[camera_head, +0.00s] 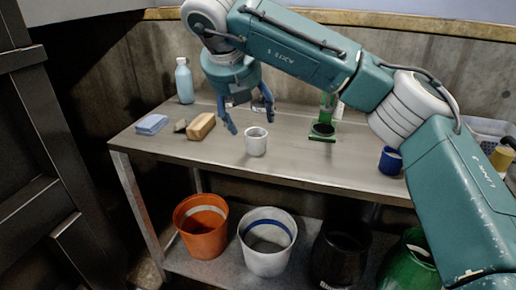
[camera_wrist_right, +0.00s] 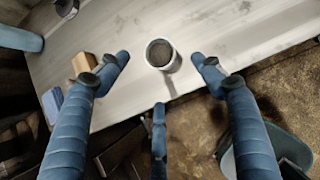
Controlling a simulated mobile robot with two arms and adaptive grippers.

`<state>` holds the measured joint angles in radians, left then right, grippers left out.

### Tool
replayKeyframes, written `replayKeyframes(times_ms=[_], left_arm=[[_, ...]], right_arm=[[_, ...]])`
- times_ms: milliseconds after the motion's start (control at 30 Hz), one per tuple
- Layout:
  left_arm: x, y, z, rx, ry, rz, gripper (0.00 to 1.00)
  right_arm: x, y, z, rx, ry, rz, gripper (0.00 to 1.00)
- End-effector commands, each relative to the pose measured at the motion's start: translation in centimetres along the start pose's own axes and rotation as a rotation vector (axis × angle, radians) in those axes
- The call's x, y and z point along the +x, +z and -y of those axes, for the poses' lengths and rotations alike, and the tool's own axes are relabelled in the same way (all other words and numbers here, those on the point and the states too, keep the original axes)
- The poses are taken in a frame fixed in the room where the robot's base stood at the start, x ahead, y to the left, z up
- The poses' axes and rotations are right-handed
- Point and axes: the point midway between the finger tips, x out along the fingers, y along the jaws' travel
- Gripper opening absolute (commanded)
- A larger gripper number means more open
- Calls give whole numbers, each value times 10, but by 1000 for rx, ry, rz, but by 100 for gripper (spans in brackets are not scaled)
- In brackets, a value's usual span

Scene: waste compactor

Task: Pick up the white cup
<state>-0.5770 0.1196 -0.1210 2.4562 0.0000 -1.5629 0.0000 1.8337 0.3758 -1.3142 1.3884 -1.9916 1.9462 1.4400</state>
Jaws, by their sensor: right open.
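The white cup (camera_head: 256,142) stands upright on the metal table (camera_head: 330,172), near its front edge in the head view. It also shows in the right wrist view (camera_wrist_right: 163,56), seen from above with a dark inside. My right gripper (camera_head: 250,122) hangs over the table just behind and above the cup, its blue fingers spread. In the wrist view the open right gripper (camera_wrist_right: 166,62) has fingertips on either side of the cup, apart from it, and a third finger below it. My left gripper is not in view.
A wooden block (camera_head: 201,126), blue sponge (camera_head: 151,124) and pale blue bottle (camera_head: 184,80) are at the table's left. A green stand (camera_head: 325,128) and blue cup (camera_head: 390,160) are to the right. Orange (camera_head: 201,226), white (camera_head: 267,242) and black (camera_head: 340,256) bins stand below.

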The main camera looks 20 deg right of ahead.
Motion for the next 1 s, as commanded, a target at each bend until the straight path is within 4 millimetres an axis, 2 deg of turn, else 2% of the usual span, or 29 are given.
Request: replayKeyframes(times_ms=[300,533,800,1000], left_arm=[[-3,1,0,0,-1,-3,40],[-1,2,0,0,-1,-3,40],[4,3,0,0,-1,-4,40],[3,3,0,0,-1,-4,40]], right_arm=[[44,0,2,4,-7,3,67],[62,-1,2,3,-4,4,67],[101,-4,2,2,-4,2,67],[104,-3,2,2,-3,3,67]])
